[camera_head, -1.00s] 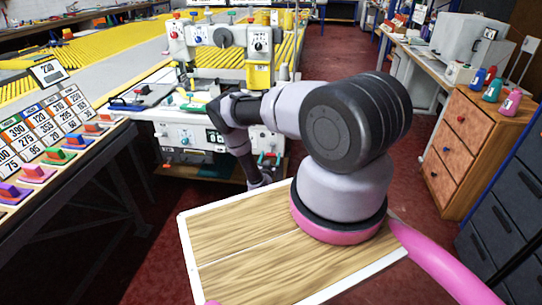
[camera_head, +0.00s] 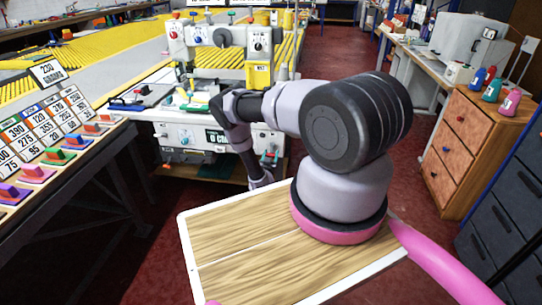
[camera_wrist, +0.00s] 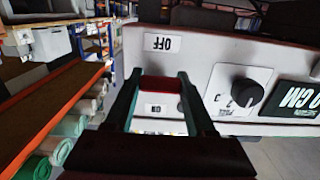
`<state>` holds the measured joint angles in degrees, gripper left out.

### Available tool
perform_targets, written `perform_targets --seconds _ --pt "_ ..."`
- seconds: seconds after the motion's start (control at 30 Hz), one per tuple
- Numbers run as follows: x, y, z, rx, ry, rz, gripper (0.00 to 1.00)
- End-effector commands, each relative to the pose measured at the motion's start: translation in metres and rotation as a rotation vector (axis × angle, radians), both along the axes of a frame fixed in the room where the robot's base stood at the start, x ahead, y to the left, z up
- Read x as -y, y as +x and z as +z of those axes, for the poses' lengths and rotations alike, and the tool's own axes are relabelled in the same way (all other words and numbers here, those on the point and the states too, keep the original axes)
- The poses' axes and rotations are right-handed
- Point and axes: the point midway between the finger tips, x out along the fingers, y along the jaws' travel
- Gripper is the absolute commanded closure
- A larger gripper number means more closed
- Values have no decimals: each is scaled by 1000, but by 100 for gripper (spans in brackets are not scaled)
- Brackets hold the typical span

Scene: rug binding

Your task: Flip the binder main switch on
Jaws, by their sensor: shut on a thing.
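The red main switch (camera_wrist: 160,84) is on the white front panel of the binder (camera_wrist: 205,55), in the wrist view. The picture is upside down there, with the OFF label (camera_wrist: 164,43) above the switch and the ON label (camera_wrist: 153,109) below it. My gripper (camera_wrist: 160,88) is shut on the red switch, one finger on each side. The red part shows between the two labels; its exact setting is hard to tell. In the head view the binder (camera_head: 180,135) stands beyond my arm, and my arm hides the switch and gripper.
A black knob (camera_wrist: 242,94) and a display reading 0 CM (camera_wrist: 297,96) are beside the switch. A shelf with rolls (camera_wrist: 65,125) is at left in the wrist view. A wooden drawer cabinet (camera_head: 470,150) is at right, a sample table (camera_head: 60,150) at left. Red floor lies between.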

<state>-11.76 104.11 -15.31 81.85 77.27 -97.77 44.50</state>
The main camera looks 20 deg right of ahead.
Motion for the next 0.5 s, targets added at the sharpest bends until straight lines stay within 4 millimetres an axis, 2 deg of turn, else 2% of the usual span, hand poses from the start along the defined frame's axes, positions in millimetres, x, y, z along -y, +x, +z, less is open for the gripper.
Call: perform_targets --seconds 0.27,0.5 --pt "-2 -2 9 -129 87 0 100" --pt "-3 -5 20 -309 212 -2 100"
